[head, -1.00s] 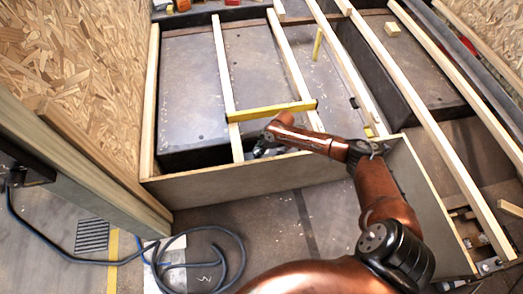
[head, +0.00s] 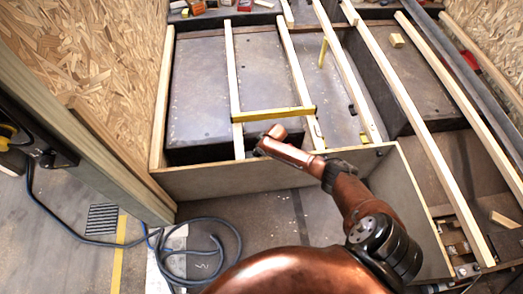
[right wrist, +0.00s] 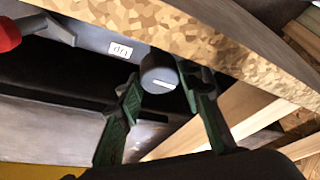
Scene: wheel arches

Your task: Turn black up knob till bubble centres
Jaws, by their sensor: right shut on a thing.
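The black knob (right wrist: 158,74), with a white line on its face, sits in the right wrist view beside a small white label reading UP, upside down (right wrist: 120,49). My right gripper (right wrist: 165,85) has its green-sided fingers on both sides of the knob and is shut on it. In the head view the right gripper is mostly hidden behind my own arm, near the front board. A yellow spirit level (head: 273,114) lies across two wooden battens; its bubble is too small to make out. My left gripper is not in view.
A red-ended grey lever (right wrist: 42,30) is left of the knob in the right wrist view. Wooden battens (head: 287,75) run over dark panels behind the front board (head: 235,178). A blue cable (head: 228,235) lies coiled on the floor. A chipboard wall (head: 95,70) stands left.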

